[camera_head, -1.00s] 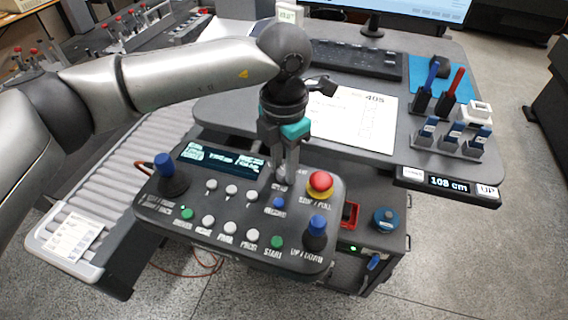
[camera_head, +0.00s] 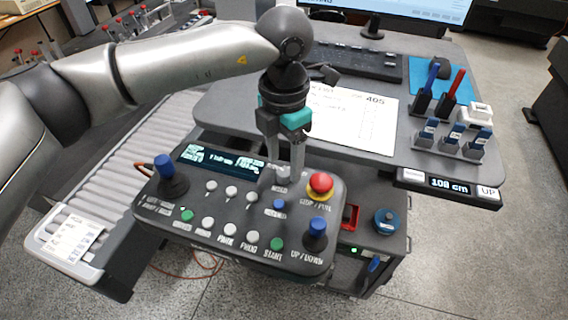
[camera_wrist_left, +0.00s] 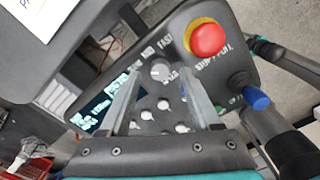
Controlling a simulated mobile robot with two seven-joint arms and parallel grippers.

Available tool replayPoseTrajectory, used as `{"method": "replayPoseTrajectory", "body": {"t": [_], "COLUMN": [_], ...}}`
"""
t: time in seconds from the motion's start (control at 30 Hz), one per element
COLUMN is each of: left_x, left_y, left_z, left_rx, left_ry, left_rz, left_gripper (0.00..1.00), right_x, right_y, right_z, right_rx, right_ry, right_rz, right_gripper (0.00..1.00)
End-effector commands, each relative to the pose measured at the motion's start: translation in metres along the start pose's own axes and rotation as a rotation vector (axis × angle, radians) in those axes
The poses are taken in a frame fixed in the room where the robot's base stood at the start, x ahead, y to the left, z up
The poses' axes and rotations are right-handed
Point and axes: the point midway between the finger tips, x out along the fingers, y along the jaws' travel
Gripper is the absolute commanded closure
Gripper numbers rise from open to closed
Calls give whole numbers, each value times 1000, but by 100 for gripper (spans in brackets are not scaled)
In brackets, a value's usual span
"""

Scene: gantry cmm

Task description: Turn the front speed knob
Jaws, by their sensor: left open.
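The control panel (camera_head: 225,266) is a dark box with a display, buttons and two blue-topped joysticks. The speed knob (camera_wrist_left: 159,70) is a small grey round knob in the wrist view, with MID and FAST printed beside it. It also shows near the panel's back edge in the head view (camera_head: 283,174). My left gripper (camera_head: 284,166) points down at the knob. In the wrist view, its two fingers (camera_wrist_left: 160,77) stand apart on either side of the knob, with visible gaps. I cannot tell how far the tips reach down.
A red emergency-stop button (camera_head: 320,183) sits close to the right of the fingers. A blue-topped joystick (camera_head: 317,232) stands at the panel's front right, another (camera_head: 168,172) at its left. A desk with a paper sheet (camera_head: 352,117) lies behind.

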Motion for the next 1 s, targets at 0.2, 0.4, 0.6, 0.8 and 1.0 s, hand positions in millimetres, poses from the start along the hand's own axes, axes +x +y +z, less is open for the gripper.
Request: {"method": "replayPoseTrajectory", "body": {"t": [0.2, 0.4, 0.6, 0.8, 1.0], "left_x": [-53, -98, -124, -132, -132], "left_y": [0, 0, 0, 0, 0], "left_z": [1, 1, 0, 0, 0], "left_rx": [1, 0, 0, 1, 1], "left_ry": [-5, -4, -1, 0, 0], "left_rz": [4, 3, 1, 0, 0], "left_gripper": [36, 36, 36, 36, 36], "right_x": [6, 8, 9, 10, 10], "right_y": [0, 0, 0, 0, 0], "right_z": [0, 1, 1, 1, 1], "right_rx": [0, 0, 0, 0, 0], "right_ry": [0, 0, 0, 0, 0], "right_rz": [0, 0, 0, 0, 0], "right_gripper": [49, 49, 49, 49, 49]}}
